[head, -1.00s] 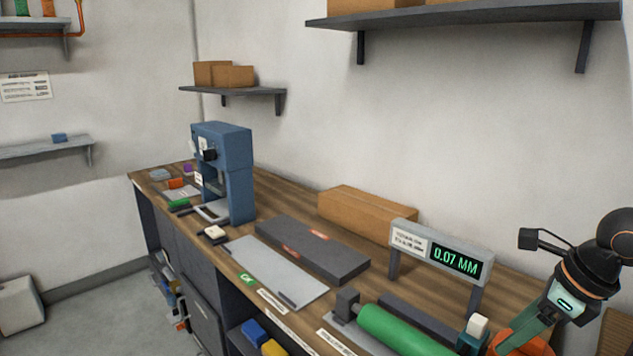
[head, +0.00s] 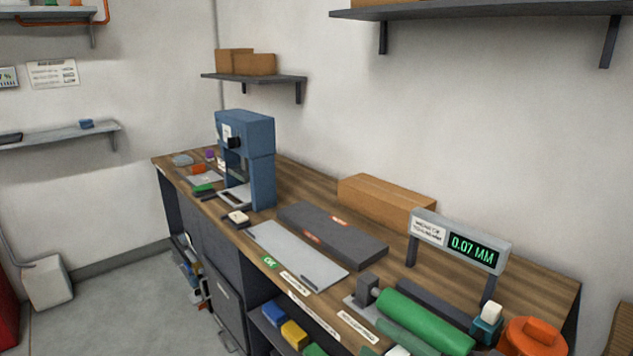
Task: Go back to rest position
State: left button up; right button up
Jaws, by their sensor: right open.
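Neither of my grippers shows in the head view, so I cannot see what either one is doing. The workbench (head: 545,285) runs from the far left to the near right along the wall. On its near right part lies a green roller (head: 425,318) in a dark mount. An orange round container (head: 535,338) stands at the bench's near right, uncovered by any arm. A small teal block with a white top (head: 487,323) stands between them.
A blue press (head: 262,180) stands toward the far end. A grey plate (head: 295,255), a dark slab (head: 330,234), a cardboard box (head: 385,202) and a display reading 0.07 MM (head: 460,240) occupy the bench. Shelves hang above. Floor (head: 120,305) at left is clear.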

jog(key=d+f+m+t+h, duration=0.45)
jog(key=f+m+h, duration=0.4)
jog(key=m, duration=0.45)
jog(key=s+d+f+m+g+h, duration=0.1)
jog(key=s+f+m+g+h, duration=0.2)
jog(key=s+f+m, duration=0.3)
jog(key=s+d+f+m+g+h+p, duration=0.1)
jog(key=s+f+m+g+h, duration=0.2)
jog(key=s+f+m, duration=0.3)
jog(key=s+f+g, duration=0.1)
jog(key=s+f, duration=0.3)
jog(key=f, duration=0.6)
jog(key=shift+s+m, duration=0.25)
jog(key=shift+m, duration=0.05)
